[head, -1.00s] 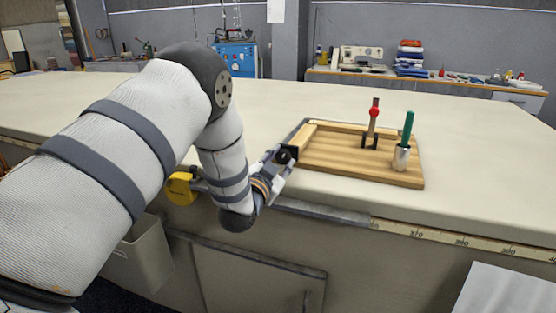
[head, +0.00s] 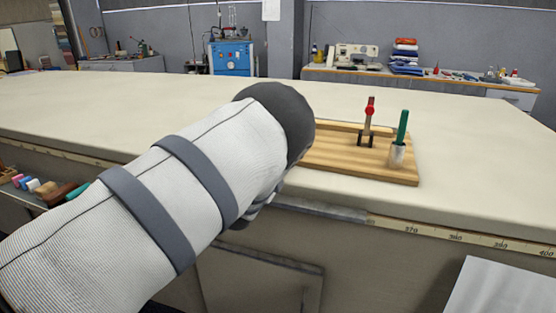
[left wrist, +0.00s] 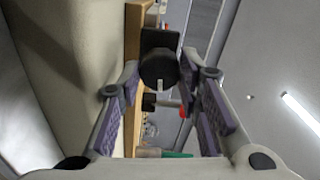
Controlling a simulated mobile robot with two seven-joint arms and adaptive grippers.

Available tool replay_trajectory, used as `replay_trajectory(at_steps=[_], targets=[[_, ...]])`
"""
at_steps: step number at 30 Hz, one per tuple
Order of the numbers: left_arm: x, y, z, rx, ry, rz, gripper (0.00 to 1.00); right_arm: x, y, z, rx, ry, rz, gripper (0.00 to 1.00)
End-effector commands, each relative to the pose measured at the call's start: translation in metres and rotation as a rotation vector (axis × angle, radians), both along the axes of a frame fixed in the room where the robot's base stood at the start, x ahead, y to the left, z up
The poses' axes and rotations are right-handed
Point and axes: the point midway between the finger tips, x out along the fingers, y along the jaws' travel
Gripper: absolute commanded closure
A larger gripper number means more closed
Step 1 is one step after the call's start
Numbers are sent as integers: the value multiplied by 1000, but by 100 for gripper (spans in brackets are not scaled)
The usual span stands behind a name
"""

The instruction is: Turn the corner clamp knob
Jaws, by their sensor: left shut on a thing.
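The wooden board (head: 345,160) lies on the cloth table near its front edge. The dark clamp knob (left wrist: 159,69) is in the left wrist view, at the board's edge (left wrist: 133,35). My left gripper (left wrist: 160,78) has a finger on each side of the knob and is shut on it. My right gripper is in neither view.
The table (head: 480,150) is clear right of the board. Coloured items (head: 35,186) sit on a low shelf at left.

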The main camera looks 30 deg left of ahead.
Motion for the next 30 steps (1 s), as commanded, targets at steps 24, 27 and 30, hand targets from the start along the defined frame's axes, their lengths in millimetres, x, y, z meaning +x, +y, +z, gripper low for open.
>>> replay_trajectory(at_steps=[24, 27, 30], targets=[[0, 2, 0, 667, 139, 4, 96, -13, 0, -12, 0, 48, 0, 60], [0, 1, 0, 712, 147, 4, 96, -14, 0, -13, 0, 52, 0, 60], [0, 2, 1, 746, 154, 5, 96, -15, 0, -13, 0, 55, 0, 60]])
